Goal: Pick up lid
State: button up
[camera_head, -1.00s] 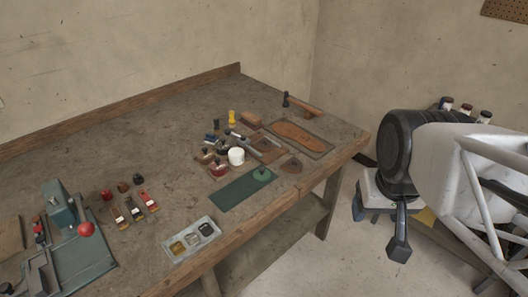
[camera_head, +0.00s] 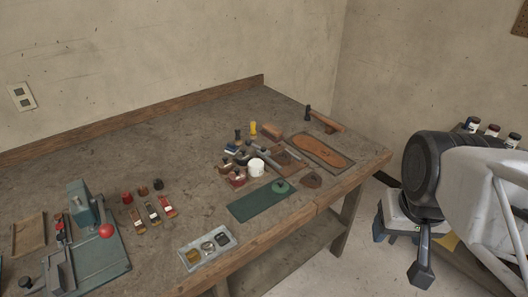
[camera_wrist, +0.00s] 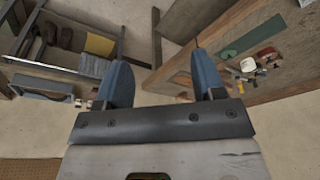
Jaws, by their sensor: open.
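A small round green piece with a raised middle, which looks like the lid (camera_head: 281,187), lies on the right end of a dark green mat (camera_head: 252,203) near the bench's front edge. A white pot (camera_head: 256,166) stands just behind the mat. In the wrist view my gripper (camera_wrist: 164,78) has its two blue fingers spread with nothing between them. It is away from the bench, over the floor. In the head view the fingers cannot be made out.
Small bottles and tools crowd behind the mat. A green press (camera_head: 88,235) stands at far left. A shelf unit (camera_wrist: 70,45) shows in the wrist view.

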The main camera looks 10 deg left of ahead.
jog(key=o, duration=0.5)
jog(key=shift+o, duration=0.2)
jog(key=shift+w, duration=0.1)
jog(key=m+g, duration=0.2)
jog(key=g, duration=0.1)
send_over(280, 182)
jog(key=f, duration=1.6)
jog(key=shift+s+d+f, duration=0.15)
jog(key=shift+s+f, duration=0.05)
jog(key=shift+f, duration=0.15)
jog(key=shift+w+a+f, duration=0.2)
jog(key=shift+a, duration=0.05)
